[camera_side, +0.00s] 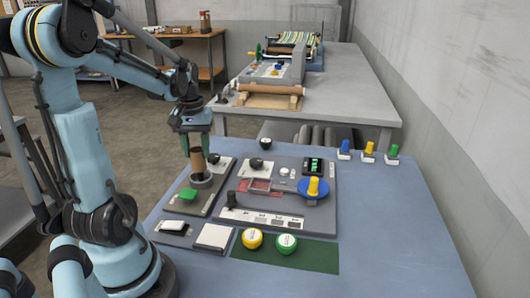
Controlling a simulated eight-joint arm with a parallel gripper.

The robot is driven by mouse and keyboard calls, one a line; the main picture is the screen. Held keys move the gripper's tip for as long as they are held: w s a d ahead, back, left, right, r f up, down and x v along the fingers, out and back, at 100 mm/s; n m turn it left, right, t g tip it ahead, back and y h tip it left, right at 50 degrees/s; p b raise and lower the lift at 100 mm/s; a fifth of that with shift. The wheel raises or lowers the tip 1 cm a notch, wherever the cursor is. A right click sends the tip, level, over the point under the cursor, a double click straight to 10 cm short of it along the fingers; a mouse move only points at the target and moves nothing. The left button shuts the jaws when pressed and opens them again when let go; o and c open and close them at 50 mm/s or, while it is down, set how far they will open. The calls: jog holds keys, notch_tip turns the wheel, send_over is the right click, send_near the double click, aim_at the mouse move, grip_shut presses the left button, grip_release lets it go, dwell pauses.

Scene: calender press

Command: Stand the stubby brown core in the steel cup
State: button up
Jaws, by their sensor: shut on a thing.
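My gripper (195,140) points straight down over the left side of the blue table. It is shut on the stubby brown core (197,161), which hangs upright below the jaws. The steel cup (201,179) is a short grey ring on the dark panel at the left. The core's lower end is at the cup's mouth; I cannot tell whether it is inside the rim or just above it.
A larger control panel (310,217) with a blue dial (312,190) lies to the right. Yellow (252,238) and green (286,243) round pieces sit on a green mat (318,258).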

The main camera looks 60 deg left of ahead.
aim_at(198, 162)
jog(key=shift+f, duration=0.95)
jog(key=shift+f, duration=0.15)
jog(key=shift+f, duration=0.9)
jog(key=shift+f, duration=0.4)
dwell(0.8)
jog(key=o, duration=1.6)
jog(key=shift+r, duration=3.5)
